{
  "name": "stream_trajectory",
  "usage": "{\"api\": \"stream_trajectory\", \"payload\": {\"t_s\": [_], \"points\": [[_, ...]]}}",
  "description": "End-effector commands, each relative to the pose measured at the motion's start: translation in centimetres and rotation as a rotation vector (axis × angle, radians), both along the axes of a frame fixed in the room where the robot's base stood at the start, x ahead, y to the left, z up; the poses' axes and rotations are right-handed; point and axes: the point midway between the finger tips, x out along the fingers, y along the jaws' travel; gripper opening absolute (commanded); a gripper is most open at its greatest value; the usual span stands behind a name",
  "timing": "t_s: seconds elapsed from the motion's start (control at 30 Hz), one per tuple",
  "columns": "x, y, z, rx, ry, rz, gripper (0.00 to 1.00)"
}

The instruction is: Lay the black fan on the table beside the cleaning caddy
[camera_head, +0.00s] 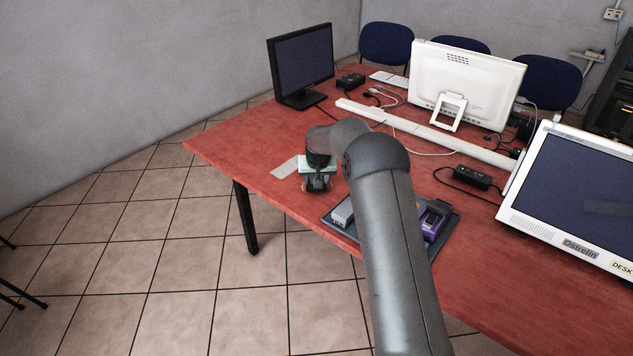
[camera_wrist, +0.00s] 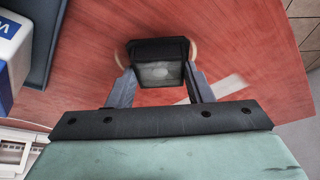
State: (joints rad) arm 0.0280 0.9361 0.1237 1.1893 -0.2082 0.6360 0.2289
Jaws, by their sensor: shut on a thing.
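The black fan (camera_wrist: 160,68) is a dark boxy thing with a greyish face, held between the two fingers of my gripper (camera_wrist: 160,88) in the wrist view. In the head view my gripper (camera_head: 318,184) points down over the red table near its front left edge, and the fan is hard to make out there. The cleaning caddy (camera_head: 449,236) is a dark blue-grey tray to the right of my gripper, partly hidden by my arm. Its edge (camera_wrist: 47,45) shows at upper left in the wrist view. I cannot tell whether the fan touches the table.
The caddy holds a pale box (camera_head: 343,213) and a purple item (camera_head: 433,220). A pale flat strip (camera_head: 286,168) lies left of my gripper. A black monitor (camera_head: 301,66), white monitors (camera_head: 466,85), cables and a black adapter (camera_head: 472,178) stand farther off. The left table end is clear.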

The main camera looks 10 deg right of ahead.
Motion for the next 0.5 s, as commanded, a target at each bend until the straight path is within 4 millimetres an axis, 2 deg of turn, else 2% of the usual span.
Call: {"api": "stream_trajectory", "payload": {"t_s": [0.1,0.3,0.33,0.4,0.5], "points": [[-0.03,-0.07,-1.51,-0.001,0.000,0.001,0.20],[-0.02,-0.07,-1.64,-0.001,-0.001,0.000,0.20],[-0.03,-0.07,-1.67,-0.001,-0.001,0.000,0.55],[-0.03,-0.08,-1.66,-0.001,-0.001,0.000,0.74],[-0.03,-0.07,-1.66,0.000,-0.001,0.000,0.74]]}}
